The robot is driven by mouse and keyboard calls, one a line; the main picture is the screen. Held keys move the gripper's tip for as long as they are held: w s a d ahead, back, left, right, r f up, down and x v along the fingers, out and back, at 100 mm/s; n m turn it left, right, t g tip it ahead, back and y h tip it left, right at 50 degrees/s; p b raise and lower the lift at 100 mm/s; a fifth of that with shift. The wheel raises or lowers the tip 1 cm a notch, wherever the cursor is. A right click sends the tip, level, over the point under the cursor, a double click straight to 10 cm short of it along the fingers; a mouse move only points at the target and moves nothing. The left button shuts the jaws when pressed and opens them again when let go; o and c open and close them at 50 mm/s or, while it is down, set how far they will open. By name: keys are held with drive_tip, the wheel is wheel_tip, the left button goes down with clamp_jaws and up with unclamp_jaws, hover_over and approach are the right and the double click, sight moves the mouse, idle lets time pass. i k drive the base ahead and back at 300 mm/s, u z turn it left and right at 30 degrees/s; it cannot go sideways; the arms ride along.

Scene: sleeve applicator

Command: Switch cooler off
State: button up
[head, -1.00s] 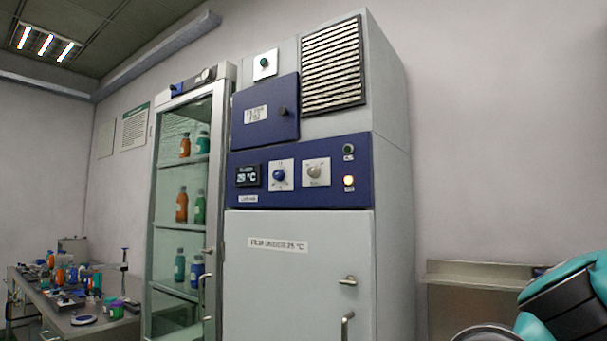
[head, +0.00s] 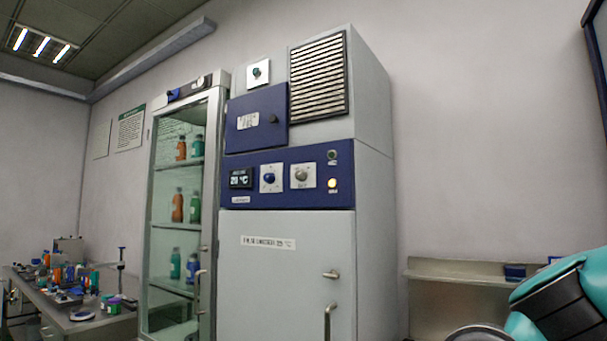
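A tall grey cabinet (head: 290,275) with a blue control panel (head: 280,200) stands in the middle of the head view; I cannot tell whether it or the glass cabinet is the cooler. The panel has a temperature display (head: 240,178), a blue knob (head: 269,178), a grey knob (head: 302,176), a dark lamp (head: 332,155) and a lit yellowish lamp (head: 332,184). A white plate with a green knob (head: 258,73) sits higher up. To the left stands a glass-door cabinet (head: 153,240) with bottles and a small top panel (head: 190,88). My gripper is not in view.
A bench (head: 95,327) crowded with bottles and tools stands at the far left. A shelf or counter (head: 455,270) is at the right, partly behind my teal arm. A dark blue door (head: 262,118) and a vent grille (head: 318,75) are on the upper cabinet.

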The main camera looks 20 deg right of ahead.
sight(302, 176)
drive_tip(key=z, duration=0.55)
drive_tip(key=k, duration=0.15)
drive_tip(key=u, duration=1.5)
drive_tip(key=i, duration=0.6)
drive_tip(key=u, duration=0.05)
